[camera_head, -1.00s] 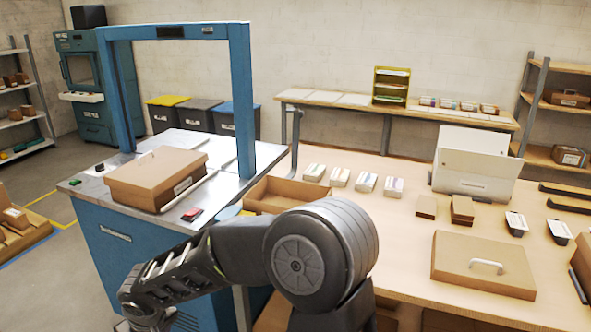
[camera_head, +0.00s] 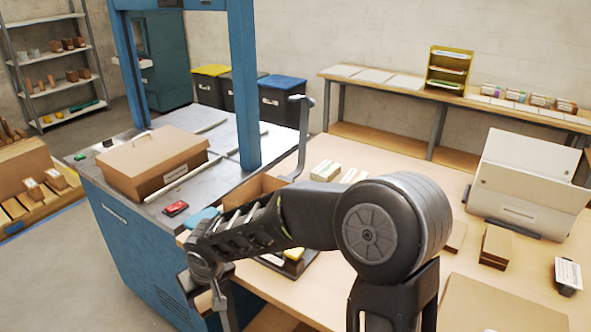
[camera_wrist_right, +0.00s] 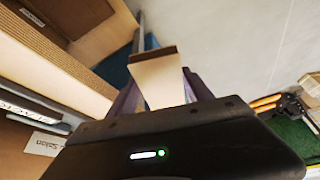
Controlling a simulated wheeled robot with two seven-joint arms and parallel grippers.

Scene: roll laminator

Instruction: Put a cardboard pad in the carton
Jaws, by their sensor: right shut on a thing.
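My right gripper (camera_wrist_right: 165,92) is shut on a cardboard pad (camera_wrist_right: 160,78), a pale tan piece with a darker brown edge, between its two fingers in the right wrist view. In the head view my right arm reaches left, and its gripper (camera_head: 218,298) hangs low beside the bench's left end. An open cardboard carton (camera_head: 252,188) stands on the bench behind my forearm, which partly hides it. Brown pads lie in a stack (camera_head: 496,246) on the bench to the right. My left gripper is not in view.
A closed brown box with a handle (camera_head: 152,163) lies on the blue machine's metal top (camera_head: 105,165). A black tray with yellow and white items (camera_head: 290,262) sits below my forearm. A white device (camera_head: 527,185) stands at the right. A corrugated cardboard edge (camera_wrist_right: 60,68) shows in the right wrist view.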

